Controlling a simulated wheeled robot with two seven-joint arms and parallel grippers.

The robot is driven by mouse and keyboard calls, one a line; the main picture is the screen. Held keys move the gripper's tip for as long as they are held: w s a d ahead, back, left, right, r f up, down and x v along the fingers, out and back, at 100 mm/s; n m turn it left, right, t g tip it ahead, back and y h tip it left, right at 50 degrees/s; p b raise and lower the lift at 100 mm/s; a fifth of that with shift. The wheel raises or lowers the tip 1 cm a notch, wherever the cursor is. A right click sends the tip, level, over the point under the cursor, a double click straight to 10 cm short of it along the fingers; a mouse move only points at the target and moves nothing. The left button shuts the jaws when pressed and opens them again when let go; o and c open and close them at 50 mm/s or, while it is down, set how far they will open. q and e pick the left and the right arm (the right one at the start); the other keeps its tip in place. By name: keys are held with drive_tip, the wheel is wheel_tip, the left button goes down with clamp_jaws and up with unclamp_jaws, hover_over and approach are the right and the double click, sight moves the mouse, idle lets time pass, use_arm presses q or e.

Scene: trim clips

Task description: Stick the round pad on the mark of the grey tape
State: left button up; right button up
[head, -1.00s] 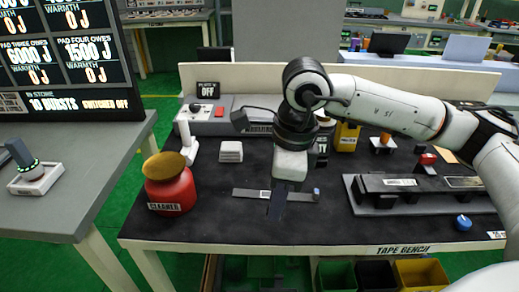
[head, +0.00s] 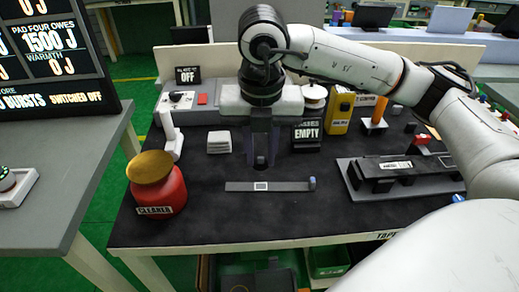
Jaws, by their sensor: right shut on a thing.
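The grey tape (head: 238,187) lies flat on the black bench mat, left to right. Its mark, a small white-edged square (head: 261,186), shows near the middle. A small blue piece (head: 312,182) is at its right end. My right gripper (head: 262,162) points down just behind the tape mark, apart from it. It is shut on a small dark thing between its fingertips, which looks like the round pad, though its shape is mostly hidden by the fingers. My left gripper is not in view.
A red cleaner jar (head: 168,190) stands at the left and a white stack (head: 219,142) behind the tape. A black box labelled EMPTY (head: 307,134) and a yellow container (head: 338,112) stand behind. A dark fixture (head: 385,178) is at the right. The mat before the tape is clear.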

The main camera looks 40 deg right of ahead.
sight(261, 165)
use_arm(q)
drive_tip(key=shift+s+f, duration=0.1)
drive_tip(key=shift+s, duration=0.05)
